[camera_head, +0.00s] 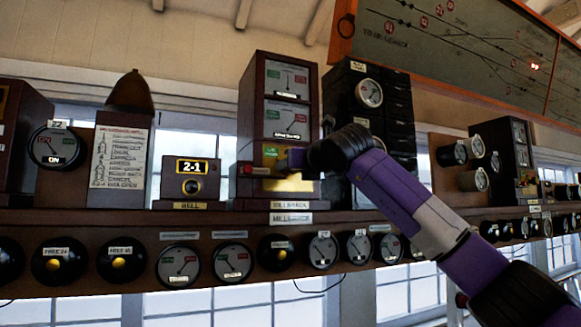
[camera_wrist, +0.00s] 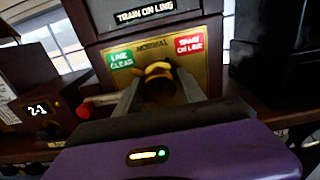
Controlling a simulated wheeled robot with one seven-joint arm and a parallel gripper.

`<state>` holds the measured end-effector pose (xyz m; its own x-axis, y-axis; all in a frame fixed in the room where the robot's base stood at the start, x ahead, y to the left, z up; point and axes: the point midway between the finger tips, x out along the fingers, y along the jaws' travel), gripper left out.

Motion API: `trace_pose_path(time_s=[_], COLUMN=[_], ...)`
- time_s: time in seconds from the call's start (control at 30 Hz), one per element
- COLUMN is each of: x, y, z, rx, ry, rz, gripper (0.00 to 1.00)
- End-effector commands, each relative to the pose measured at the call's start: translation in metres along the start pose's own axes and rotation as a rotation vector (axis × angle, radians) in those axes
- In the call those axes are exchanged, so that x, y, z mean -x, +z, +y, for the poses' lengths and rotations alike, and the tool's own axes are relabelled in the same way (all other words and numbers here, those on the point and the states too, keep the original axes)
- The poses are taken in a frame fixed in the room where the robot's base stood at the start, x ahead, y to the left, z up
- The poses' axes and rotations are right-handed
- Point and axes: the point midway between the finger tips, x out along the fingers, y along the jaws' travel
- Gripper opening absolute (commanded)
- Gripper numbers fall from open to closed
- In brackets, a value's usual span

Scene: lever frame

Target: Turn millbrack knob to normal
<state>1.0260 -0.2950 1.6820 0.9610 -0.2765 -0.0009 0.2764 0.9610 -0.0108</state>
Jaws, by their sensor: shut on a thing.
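The millbrack instrument (camera_head: 250,115) is a tall dark wooden case on the shelf, with two dials above a brass plate. In the wrist view the brass plate (camera_wrist: 202,68) carries a green LINE CLEAR label at left, NORMAL at top middle and a red TRAIN ON LINE label at right. The brass knob (camera_wrist: 158,70) sits in front of the plate below NORMAL, between my fingers. My gripper (camera_wrist: 160,84) is shut on the knob; it also shows in the head view (camera_head: 292,160), hiding the knob there. I cannot tell exactly where the knob points.
A bell box (camera_head: 190,188) marked 2-1 stands left of the instrument, and a dark case (camera_head: 393,110) stands close on its right. A red plunger (camera_wrist: 85,108) sticks out at lower left of the plate. Several round dials line the shelf front below.

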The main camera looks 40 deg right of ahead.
Motion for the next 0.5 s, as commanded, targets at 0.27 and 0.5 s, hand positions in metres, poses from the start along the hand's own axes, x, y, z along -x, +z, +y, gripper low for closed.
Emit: trace_pose_path(time_s=[0.27, 0.5], x=[0.0021, 0.0020], y=[0.0064, 0.0060], z=[-0.0011, -0.0004], rx=[0.289, 0.299], ry=[-0.004, -0.002], rz=[-0.011, -0.010], gripper=[0.07, 0.07])
